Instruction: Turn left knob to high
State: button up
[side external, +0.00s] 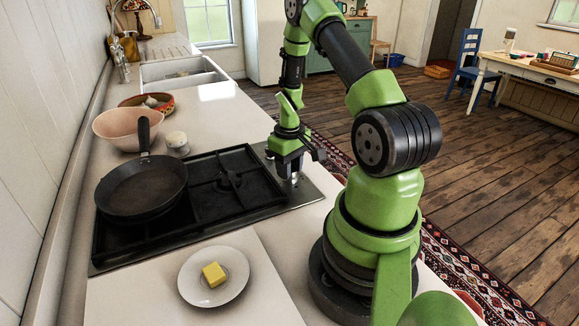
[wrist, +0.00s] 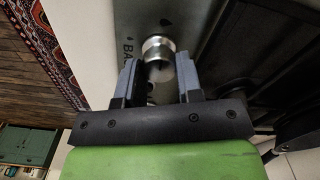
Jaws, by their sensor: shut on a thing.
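My gripper (side external: 290,165) points down over the metal control strip (side external: 308,192) on the right edge of the black cooktop (side external: 240,208). In the wrist view its two grey fingers (wrist: 157,70) are shut on a round silvery knob (wrist: 157,46), one on each side. Dark markings and part of a printed word lie on the strip beside the knob. My fingers hide most of the knob in the side view. I cannot read its setting, and no second knob shows clearly.
A black frying pan (side external: 128,190) sits on the cooktop's left side. A plate (side external: 239,275) with butter (side external: 214,274) is in front. A pink bowl (side external: 118,127), a small pot (side external: 177,143) and a brown bowl (side external: 136,103) stand behind. The counter near the sink is clear.

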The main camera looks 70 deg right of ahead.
jog(key=shift+r, duration=0.1)
jog(key=o, duration=0.9)
